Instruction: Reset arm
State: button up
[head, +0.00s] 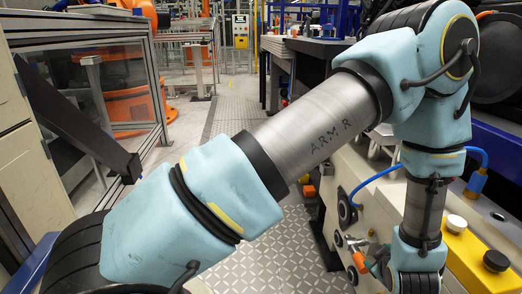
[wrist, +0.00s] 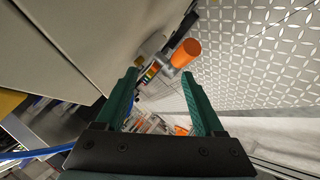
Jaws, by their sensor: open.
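My arm, with light blue padded covers and a bare grey link, crosses the head view from the lower left to the upper right, then bends down at the right. Its far end hangs at the lower right, beside a beige machine panel (head: 335,205), and the bottom edge cuts it off. In the wrist view my gripper (wrist: 160,75) shows two green fingers set well apart, with nothing held between them. An orange cylindrical part (wrist: 186,53) on a fitting lies just beyond the fingertips. An orange part (head: 359,262) also shows close to my arm's end in the head view.
A yellow box (head: 466,262) with a white button (head: 457,222) and a black button (head: 496,261) sits right of my arm's end. A blue cable (head: 370,183) loops nearby. The tread-plate floor (head: 270,262) is clear. A framed glass enclosure (head: 118,85) stands left.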

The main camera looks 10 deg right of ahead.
jog(key=w+a+r+m+g, duration=0.3)
jog(key=w+a+r, duration=0.9)
jog(key=w+a, duration=0.45)
jog(key=s+a+r+m+g+y, duration=0.1)
jog(key=s+a+r, duration=0.15)
jog(key=a, duration=0.65)
jog(key=s+a+r+m+g+y, duration=0.1)
jog(key=a+r+g+y, duration=0.15)
jog(key=a, duration=0.65)
jog(key=s+a+r+m+g, duration=0.1)
jog(key=s+a+r, duration=0.15)
jog(key=a, duration=0.65)
notch_tip(320, 180, up, 21)
jog(key=p, duration=2)
jog(key=shift+a+p, duration=0.3)
jog(key=shift+a, duration=0.15)
